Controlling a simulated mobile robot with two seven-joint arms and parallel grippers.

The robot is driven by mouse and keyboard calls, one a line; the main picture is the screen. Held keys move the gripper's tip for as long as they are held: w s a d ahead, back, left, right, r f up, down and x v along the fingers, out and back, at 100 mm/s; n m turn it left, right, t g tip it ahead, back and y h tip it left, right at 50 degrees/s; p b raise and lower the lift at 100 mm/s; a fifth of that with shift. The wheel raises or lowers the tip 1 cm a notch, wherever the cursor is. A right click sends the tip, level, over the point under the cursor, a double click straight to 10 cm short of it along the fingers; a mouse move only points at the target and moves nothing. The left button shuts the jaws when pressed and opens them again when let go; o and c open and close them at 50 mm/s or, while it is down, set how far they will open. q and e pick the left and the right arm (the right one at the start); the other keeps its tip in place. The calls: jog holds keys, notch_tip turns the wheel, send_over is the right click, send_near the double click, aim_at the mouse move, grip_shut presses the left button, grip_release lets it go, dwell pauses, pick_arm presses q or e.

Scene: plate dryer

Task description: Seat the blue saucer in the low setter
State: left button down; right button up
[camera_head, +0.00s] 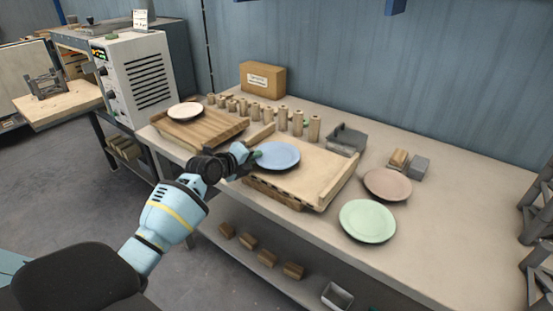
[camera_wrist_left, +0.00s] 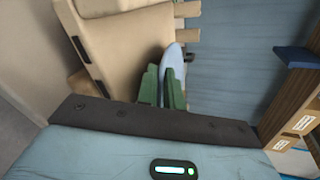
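The blue saucer (camera_head: 278,155) is over the pale wooden board with raised edge strips (camera_head: 319,178) at mid-bench, nearly level in the head view. Whether it touches the board is unclear. My left gripper (camera_head: 255,156) is at the saucer's left rim. In the left wrist view, its green fingers (camera_wrist_left: 163,88) stand on both sides of the saucer's rim (camera_wrist_left: 173,62), closed on it. Which thing is the low setter is not certain; a small dark slatted rack (camera_head: 45,84) stands on a board at far left. My right gripper is not in view.
A pink plate (camera_head: 387,184) and a green plate (camera_head: 367,221) lie to the right. A white saucer (camera_head: 185,110) sits on a wooden board at left. Several wooden posts (camera_head: 283,118) and a grey bin (camera_head: 346,140) stand behind. Grey frames (camera_head: 540,235) rise at the right edge.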

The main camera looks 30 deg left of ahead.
pick_arm(q)
jog(key=shift+r, duration=0.15)
jog(key=shift+r, duration=0.6)
notch_tip(320, 180, up, 2)
jog(key=shift+a+r, duration=0.1)
jog(key=s+a+r+b, duration=0.1)
jog(key=s+a, duration=0.1)
jog(key=s, duration=1.3)
jog(key=shift+s+a+r, duration=0.15)
jog(key=shift+s+a, duration=0.2)
jog(key=shift+a, duration=0.05)
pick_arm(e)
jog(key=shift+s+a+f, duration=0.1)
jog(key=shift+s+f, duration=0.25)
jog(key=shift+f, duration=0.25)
